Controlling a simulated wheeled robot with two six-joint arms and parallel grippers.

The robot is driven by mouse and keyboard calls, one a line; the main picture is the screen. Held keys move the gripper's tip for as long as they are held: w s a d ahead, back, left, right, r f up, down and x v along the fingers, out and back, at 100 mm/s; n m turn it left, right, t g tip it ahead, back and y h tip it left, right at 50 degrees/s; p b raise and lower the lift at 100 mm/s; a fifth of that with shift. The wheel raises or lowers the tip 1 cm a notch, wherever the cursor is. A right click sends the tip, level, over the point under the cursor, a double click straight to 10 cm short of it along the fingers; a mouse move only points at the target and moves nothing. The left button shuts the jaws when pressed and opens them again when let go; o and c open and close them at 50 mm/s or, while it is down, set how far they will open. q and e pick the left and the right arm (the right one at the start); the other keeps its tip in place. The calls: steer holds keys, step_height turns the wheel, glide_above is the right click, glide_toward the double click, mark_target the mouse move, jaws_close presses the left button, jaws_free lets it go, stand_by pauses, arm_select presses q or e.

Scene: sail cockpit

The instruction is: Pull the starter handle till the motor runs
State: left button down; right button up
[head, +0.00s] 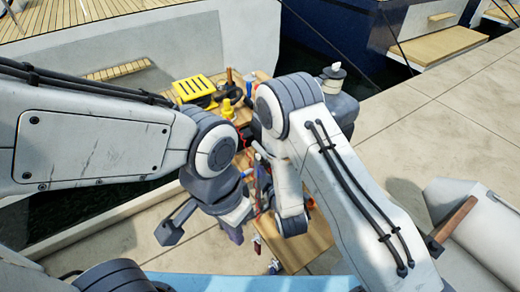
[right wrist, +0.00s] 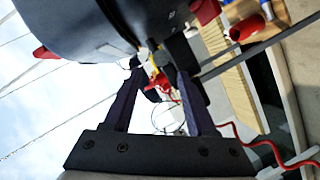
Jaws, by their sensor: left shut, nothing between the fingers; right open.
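In the right wrist view a large dark grey rounded housing (right wrist: 80,28), which looks like the motor, fills the upper left. A small red part (right wrist: 160,80) with black beside it shows between my right gripper's fingers (right wrist: 158,70). It may be the starter handle, but I cannot tell. My right gripper is open, just below the housing, and not closed on anything. In the head view my arms hide much of the work area, and I cannot clearly make out the starter handle. My left gripper (head: 235,234) is shut and empty, pointing down, low in the middle.
A wooden bench (head: 310,245) carries a yellow box (head: 194,87) and several small items, partly behind my arms. A red cord (right wrist: 262,145) loops at the right in the wrist view. A boat hull (head: 225,45) lies behind; open paving (head: 435,125) is at the right.

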mark_target(260, 150)
steer(key=p+x, duration=0.1)
steer(key=x, duration=0.7)
steer(key=shift+w+a+p, duration=0.1)
steer(key=shift+w+p, duration=0.2)
steer(key=shift+w, duration=0.05)
steer(key=shift+f, duration=0.1)
jaws_close()
stand_by(0.9)
